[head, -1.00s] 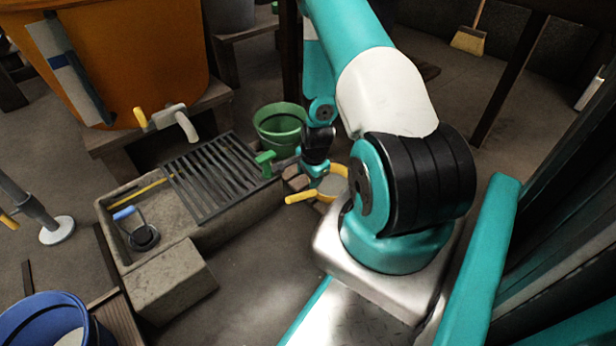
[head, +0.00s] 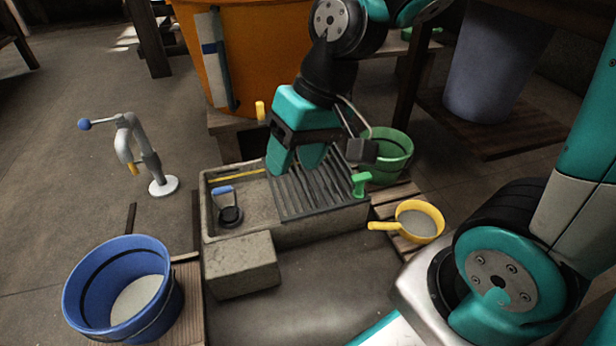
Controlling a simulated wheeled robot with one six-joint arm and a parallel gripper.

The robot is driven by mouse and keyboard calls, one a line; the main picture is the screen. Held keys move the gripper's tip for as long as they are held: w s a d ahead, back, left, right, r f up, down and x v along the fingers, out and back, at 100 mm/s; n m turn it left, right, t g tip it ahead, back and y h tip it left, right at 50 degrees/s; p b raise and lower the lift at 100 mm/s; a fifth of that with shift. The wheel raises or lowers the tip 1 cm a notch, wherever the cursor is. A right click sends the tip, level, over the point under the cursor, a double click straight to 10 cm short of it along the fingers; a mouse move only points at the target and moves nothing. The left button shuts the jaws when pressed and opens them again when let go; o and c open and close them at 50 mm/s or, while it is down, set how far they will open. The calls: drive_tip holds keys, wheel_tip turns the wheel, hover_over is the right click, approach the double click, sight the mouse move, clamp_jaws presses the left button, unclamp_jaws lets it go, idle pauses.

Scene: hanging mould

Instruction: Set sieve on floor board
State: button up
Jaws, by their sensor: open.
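The sieve (head: 420,222) has a yellow rim, a yellow handle pointing left and a pale mesh. It rests on the wooden slatted floor board (head: 389,212), right of the stone trough. My gripper (head: 296,158) is up and left of the sieve, above the trough's rack, with its fingers pointing down. It is open, holds nothing visible and is well apart from the sieve.
The stone trough (head: 292,235) has a dark slatted rack (head: 318,192) with a green-handled thing (head: 361,184) at its right end. A green bucket (head: 386,160) stands behind the board. A blue bucket (head: 90,291) is at lower left, and a grey stand (head: 140,150) at left.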

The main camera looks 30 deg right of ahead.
drive_tip(key=s+a+r+n+g, duration=0.1)
drive_tip(key=s+a+r+n, duration=0.2)
drive_tip(key=s+n, duration=0.3)
drive_tip(key=s+r, duration=0.1)
drive_tip(key=s, duration=0.2)
drive_tip(key=shift+a, duration=0.2)
wheel_tip(320, 180, up, 50)
drive_tip(key=p, duration=4.9)
drive_tip(key=shift+f+p, duration=0.15)
drive_tip(key=shift+p, duration=0.2)
drive_tip(key=shift+w, duration=0.1)
